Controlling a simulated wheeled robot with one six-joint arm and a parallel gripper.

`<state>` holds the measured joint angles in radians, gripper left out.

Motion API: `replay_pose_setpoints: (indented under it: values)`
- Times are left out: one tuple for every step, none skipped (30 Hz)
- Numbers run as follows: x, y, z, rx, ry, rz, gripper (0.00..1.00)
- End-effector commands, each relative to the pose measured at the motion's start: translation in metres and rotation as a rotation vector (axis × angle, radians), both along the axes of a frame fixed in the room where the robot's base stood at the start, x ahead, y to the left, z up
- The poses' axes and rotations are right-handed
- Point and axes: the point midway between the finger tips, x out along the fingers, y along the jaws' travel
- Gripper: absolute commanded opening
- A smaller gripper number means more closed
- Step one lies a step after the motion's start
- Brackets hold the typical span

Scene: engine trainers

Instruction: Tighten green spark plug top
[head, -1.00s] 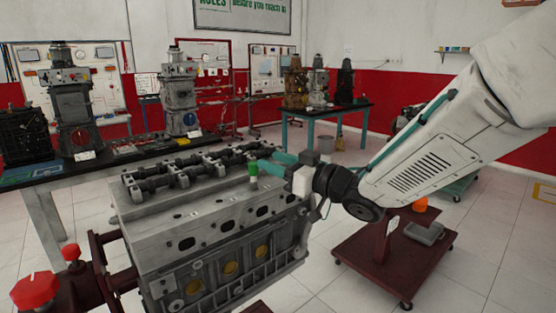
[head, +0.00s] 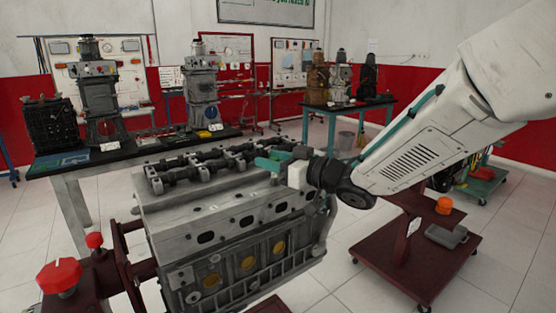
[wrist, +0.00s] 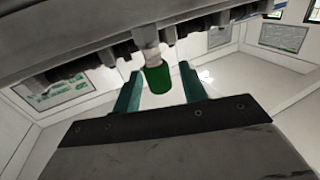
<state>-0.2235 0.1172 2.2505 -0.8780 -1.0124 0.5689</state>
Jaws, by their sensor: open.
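The green spark plug top (wrist: 158,79) shows in the wrist view as a green cylinder with a pale grey section joined to it at the engine side. My gripper (wrist: 160,74) has its two teal fingers apart, one on each side of the green top, with a visible gap on both sides. In the head view my gripper (head: 272,160) is over the top deck of the engine block (head: 225,225), near the shafts. The green top cannot be made out there; my gripper seems to hide it.
The camshaft row (head: 205,165) runs along the block just behind my gripper. A red knob (head: 60,277) on the stand is at front left. A dark red cart (head: 415,260) stands at right, and a bench (head: 75,170) with engine models is behind.

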Motion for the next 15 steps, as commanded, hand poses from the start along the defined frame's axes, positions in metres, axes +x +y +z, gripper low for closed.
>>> replay_pose_setpoints:
  values:
    - [0.0001, -0.0004, 0.0001, 0.000, 0.000, -0.001, 0.42]
    - [0.0001, -0.0006, 0.0001, 0.000, 0.000, -0.001, 0.42]
    - [0.0001, -0.0008, 0.0001, 0.000, 0.000, -0.001, 0.40]
    - [0.0001, -0.0010, 0.0001, 0.000, 0.000, -0.001, 0.31]
    - [0.0002, -0.0011, 0.0002, 0.000, 0.000, -0.001, 0.23]
    - [0.0003, -0.0013, 0.0002, 0.000, 0.000, -0.002, 0.12]
    - [0.0003, -0.0015, 0.0002, 0.000, 0.000, -0.002, 0.04]
    - [0.0003, -0.0016, 0.0002, 0.000, 0.000, -0.002, 0.00]
    - [0.0003, -0.0017, 0.0002, 0.000, 0.000, -0.002, 0.00]
    - [0.0004, -0.0019, 0.0002, 0.000, 0.000, -0.003, 0.00]
    - [0.0003, -0.0020, 0.0002, 0.000, 0.000, -0.003, 0.00]
    - [0.0003, -0.0018, 0.0004, 0.000, -0.001, -0.007, 0.00]
    - [0.0003, -0.0017, 0.0006, 0.001, -0.002, -0.013, 0.00]
    - [0.0001, -0.0013, 0.0009, 0.000, -0.003, -0.022, 0.00]
    - [0.0001, -0.0009, 0.0013, 0.002, -0.003, -0.039, 0.00]
